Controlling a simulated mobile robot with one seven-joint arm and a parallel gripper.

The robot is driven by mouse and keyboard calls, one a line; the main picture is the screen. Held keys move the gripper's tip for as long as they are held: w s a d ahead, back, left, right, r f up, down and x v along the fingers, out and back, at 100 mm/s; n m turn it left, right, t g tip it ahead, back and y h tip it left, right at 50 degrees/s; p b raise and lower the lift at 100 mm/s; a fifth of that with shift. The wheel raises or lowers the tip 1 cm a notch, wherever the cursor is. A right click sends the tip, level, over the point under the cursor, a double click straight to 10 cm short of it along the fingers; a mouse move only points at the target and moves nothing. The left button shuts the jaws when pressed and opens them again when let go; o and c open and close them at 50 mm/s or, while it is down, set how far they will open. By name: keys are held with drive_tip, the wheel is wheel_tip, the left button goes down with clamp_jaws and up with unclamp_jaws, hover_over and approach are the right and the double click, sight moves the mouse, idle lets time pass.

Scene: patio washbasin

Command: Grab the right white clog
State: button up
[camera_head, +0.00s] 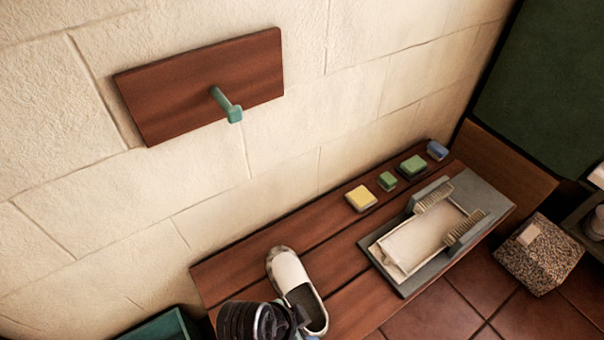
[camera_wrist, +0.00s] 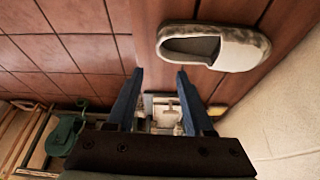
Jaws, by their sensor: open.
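A white clog (camera_head: 290,272) with a dark opening and a speckled grey edge lies on the brown wooden bench (camera_head: 335,262), towards its left end. It also shows in the wrist view (camera_wrist: 240,50), ahead of the fingers and to the right. Only one clog is visible, so I cannot tell whether it is the right one of a pair. My gripper (camera_wrist: 160,74) is open, with nothing between its two dark blue fingers. In the head view, my dark wrist covers part of the bench and overlaps the clog's lower left side. The clog appears apart from the fingers.
A grey tray (camera_head: 380,258) with a white sheet and two brushes sits on the bench. Yellow (camera_head: 361,198), green (camera_head: 413,166) and blue (camera_head: 437,150) blocks line the wall side. A green peg (camera_head: 228,105) sticks out above. A green bin (camera_head: 165,326) stands lower left.

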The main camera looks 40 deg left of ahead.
drive_tip(key=b, duration=0.3)
hover_over(321, 331)
drive_tip(key=s, duration=0.2)
drive_tip(key=f, duration=0.7)
drive_tip(key=shift+a, duration=0.4)
drive_tip(key=b+x, duration=0.2)
drive_tip(key=x, duration=0.3)
drive_tip(key=shift+f, duration=0.3)
drive_tip(key=shift+c, duration=0.3)
clamp_jaws()
drive_tip(key=shift+a+r, duration=0.1)
